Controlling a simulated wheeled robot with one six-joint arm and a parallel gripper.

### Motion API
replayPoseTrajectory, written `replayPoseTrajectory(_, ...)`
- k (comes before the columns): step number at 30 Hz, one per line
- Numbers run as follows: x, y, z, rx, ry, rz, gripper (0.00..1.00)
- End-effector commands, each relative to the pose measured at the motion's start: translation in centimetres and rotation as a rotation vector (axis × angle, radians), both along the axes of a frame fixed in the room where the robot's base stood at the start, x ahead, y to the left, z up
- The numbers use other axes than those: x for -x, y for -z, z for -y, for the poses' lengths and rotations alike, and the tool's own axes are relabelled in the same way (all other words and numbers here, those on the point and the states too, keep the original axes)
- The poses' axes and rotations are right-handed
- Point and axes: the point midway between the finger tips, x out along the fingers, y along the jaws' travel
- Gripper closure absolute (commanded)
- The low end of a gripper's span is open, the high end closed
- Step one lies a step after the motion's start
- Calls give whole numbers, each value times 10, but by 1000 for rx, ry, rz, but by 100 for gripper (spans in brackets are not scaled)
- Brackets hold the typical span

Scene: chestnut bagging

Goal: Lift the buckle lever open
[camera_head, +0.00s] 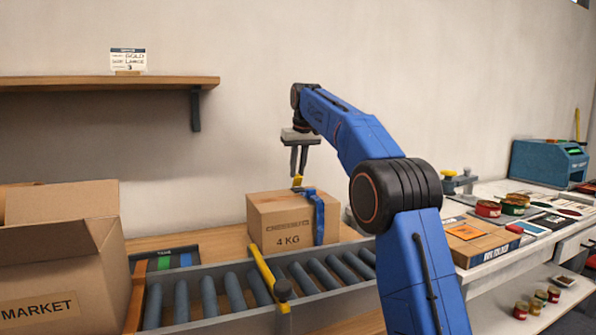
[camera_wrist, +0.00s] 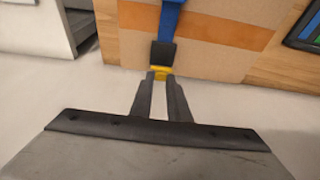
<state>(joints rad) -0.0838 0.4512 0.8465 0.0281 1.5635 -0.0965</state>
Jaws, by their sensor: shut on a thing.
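A cardboard box (camera_head: 276,224) marked 4 KG stands on the wooden bench behind the roller conveyor. A blue strap (camera_head: 319,216) runs over its top and down its front right side. A small yellow lever (camera_head: 297,182) stands up at the box's top by the strap. My gripper (camera_head: 298,174) reaches down over the box, shut on the lever. In the wrist view, the fingertips of my gripper (camera_wrist: 160,76) meet at the yellow lever (camera_wrist: 162,70), beside the dark buckle (camera_wrist: 163,53) on the blue strap (camera_wrist: 171,20). Most of the lever is hidden between the fingers.
The roller conveyor (camera_head: 180,322) with a yellow bar (camera_head: 262,268) runs in front of the box. A large open carton (camera_head: 75,245) marked MARKET stands at the left. A counter with tins (camera_head: 488,208) is at the right. A wooden shelf (camera_head: 100,83) is on the wall.

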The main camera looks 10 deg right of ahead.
Motion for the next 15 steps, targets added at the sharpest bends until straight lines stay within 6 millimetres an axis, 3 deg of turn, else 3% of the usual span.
replayPoseTrajectory(14, -1, 0, 0, 5, 1, -25, 100)
replayPoseTrajectory(15, -1, 0, 0, 5, 1, -25, 75)
